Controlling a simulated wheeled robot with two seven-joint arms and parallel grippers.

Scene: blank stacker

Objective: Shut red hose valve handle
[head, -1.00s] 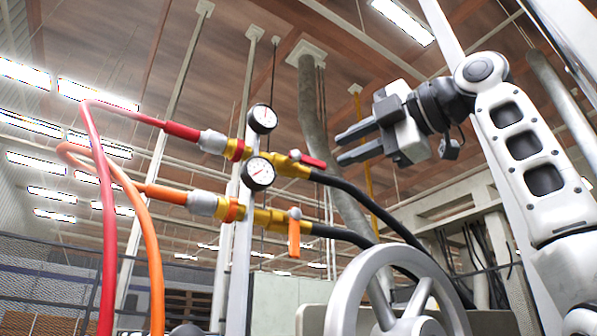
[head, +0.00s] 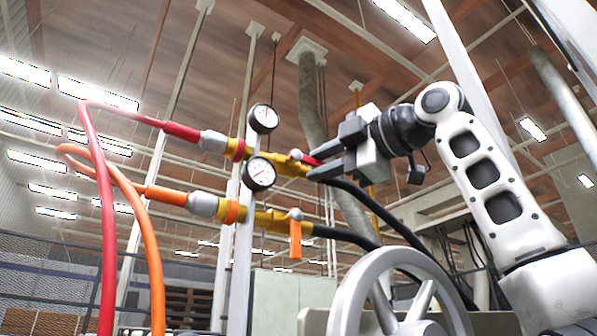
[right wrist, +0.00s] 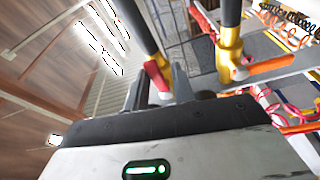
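The red valve handle (head: 311,160) sits on the yellow valve body (head: 287,169) of the upper, red hose line. It lies roughly along the pipe, pointing right. My right gripper (head: 315,164) is open, with its fingertips at the outer end of the handle. In the right wrist view the red handle (right wrist: 157,76) shows between the two fingers; I cannot tell whether either touches it. The red hose (head: 104,215) joins the valve from the left through a metal coupling. My left gripper is not in view.
Below, the orange valve handle (head: 295,239) hangs down, across its pipe, on the orange hose (head: 153,245) line. Two pressure gauges (head: 264,118) (head: 259,174) stand just left of the valves. Black hoses (head: 375,213) run right, and a grey handwheel (head: 352,300) stands in front.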

